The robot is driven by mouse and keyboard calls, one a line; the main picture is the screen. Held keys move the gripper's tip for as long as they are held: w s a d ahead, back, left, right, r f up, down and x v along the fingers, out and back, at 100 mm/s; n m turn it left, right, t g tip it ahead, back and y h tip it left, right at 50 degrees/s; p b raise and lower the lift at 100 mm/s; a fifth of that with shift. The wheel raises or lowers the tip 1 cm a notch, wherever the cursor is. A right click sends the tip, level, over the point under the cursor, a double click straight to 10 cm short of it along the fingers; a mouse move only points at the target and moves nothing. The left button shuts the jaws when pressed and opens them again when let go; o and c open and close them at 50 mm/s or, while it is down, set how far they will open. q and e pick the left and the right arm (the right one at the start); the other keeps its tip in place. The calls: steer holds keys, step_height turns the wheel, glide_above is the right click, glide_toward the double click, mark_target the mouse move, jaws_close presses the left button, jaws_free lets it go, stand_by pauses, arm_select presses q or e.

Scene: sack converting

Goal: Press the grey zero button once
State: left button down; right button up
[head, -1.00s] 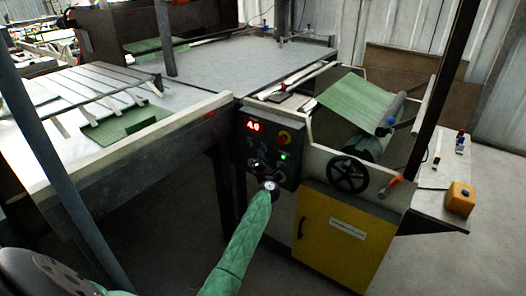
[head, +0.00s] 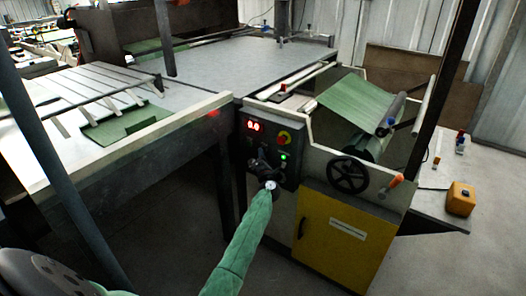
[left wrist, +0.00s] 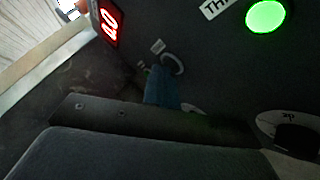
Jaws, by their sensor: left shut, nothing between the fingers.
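The dark control panel (head: 266,143) stands at the front of the machine. Its red display (head: 253,126) reads 0.0 and also shows in the left wrist view (left wrist: 109,22). My left gripper (head: 257,164) is shut and empty, its tips at the panel's lower left part. In the left wrist view a bluish fingertip (left wrist: 162,88) reaches the panel beside a pale ring (left wrist: 173,63). The grey zero button is not clearly visible; the fingers cover that area. I cannot tell whether the tip touches it. My right gripper is not in view.
A green lamp or button (head: 283,157) glows on the panel, below a red knob (head: 284,138) on yellow. A black handwheel (head: 348,174) and a yellow door (head: 342,239) are to the right. A long table (head: 120,160) lies left.

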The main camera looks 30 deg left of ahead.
arm_select(q)
steer(key=shift+s+p, duration=0.35)
steer(key=shift+s, duration=0.4)
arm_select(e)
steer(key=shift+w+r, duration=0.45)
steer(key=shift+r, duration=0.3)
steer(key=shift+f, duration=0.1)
